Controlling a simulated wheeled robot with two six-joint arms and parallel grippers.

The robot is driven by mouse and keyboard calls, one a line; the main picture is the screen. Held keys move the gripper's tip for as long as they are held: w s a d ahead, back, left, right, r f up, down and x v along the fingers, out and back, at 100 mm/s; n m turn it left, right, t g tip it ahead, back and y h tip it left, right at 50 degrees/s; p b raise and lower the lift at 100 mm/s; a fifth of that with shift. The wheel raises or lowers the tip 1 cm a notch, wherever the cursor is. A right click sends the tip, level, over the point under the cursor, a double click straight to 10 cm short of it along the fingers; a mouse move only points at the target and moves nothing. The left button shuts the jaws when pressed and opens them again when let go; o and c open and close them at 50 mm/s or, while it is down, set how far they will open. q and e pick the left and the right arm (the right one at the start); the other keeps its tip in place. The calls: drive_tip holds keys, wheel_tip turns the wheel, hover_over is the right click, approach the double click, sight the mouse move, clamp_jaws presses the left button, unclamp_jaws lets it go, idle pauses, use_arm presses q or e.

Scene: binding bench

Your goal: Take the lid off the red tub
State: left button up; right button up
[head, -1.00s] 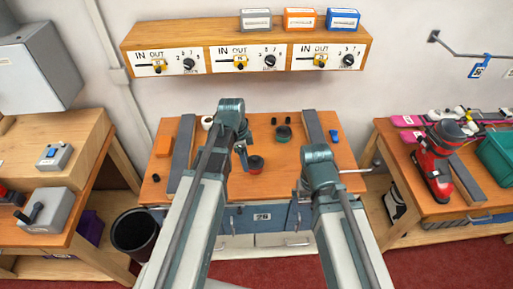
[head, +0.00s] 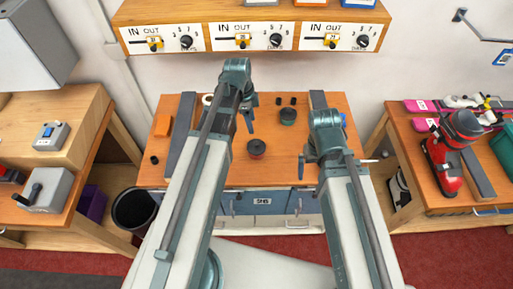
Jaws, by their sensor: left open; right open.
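The red tub (head: 256,154) stands upright near the middle of the orange-brown bench top (head: 225,180). Its dark lid (head: 257,145) sits on top of it. My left gripper (head: 249,126) is open and empty, just behind and left of the tub in the picture, apart from it. My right gripper (head: 301,170) hangs below its arm, right of the tub and apart from it. It is mostly hidden by the arm; its fingers are small and dark.
A green tub (head: 288,117) with a dark lid stands behind the red one. Small black pieces (head: 278,101) lie behind it. The bench front between the arms is clear.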

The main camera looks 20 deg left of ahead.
sight(256, 143)
use_arm(q)
drive_tip(key=shift+d+f+b, duration=0.25)
drive_tip(key=shift+f+b, duration=1.55)
drive_tip(key=shift+f, duration=0.15)
drive_tip(key=shift+d+f+b, duration=0.3)
drive_tip(key=shift+f+b, duration=1.45)
drive_tip(key=shift+f, duration=0.25)
drive_tip(key=shift+d+f+b, duration=0.25)
drive_tip(key=shift+f+b, duration=1.55)
drive_tip(key=shift+f, duration=0.15)
drive_tip(key=shift+r, duration=0.1)
drive_tip(key=shift+c, duration=0.2)
clamp_jaws()
